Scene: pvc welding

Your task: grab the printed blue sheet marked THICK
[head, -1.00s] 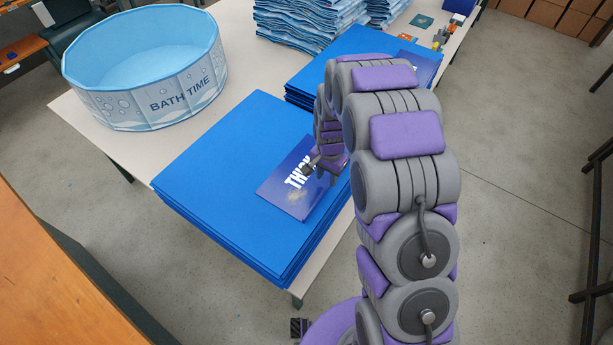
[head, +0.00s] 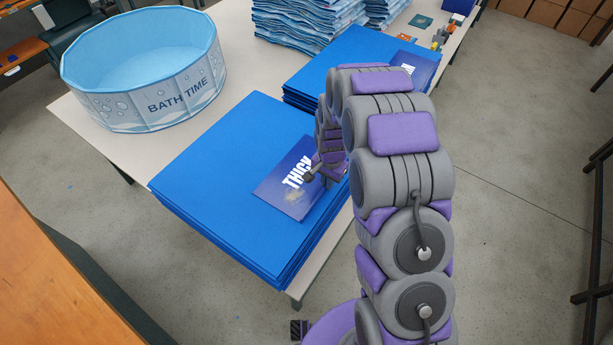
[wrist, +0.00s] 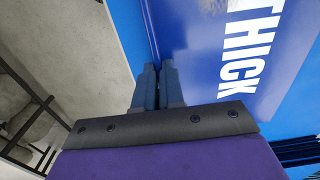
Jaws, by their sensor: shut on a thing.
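The printed dark blue sheet marked THICK (head: 283,187) lies on top of a stack of bright blue sheets (head: 220,150) on the table. In the wrist view the printed sheet (wrist: 200,50) shows its white letters to the right of the fingers. My gripper (head: 316,176) is at the right edge of the printed sheet. In the wrist view my gripper's fingers (wrist: 158,72) are close together and shut on that edge. The exact contact at the tips is partly hidden.
A round pool marked BATH TIME (head: 150,90) stands at the left of the table (head: 120,148). A second blue stack (head: 345,55) with a printed sheet lies behind. Folded patterned sheets (head: 310,22) are piled at the back. Open floor lies to the right.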

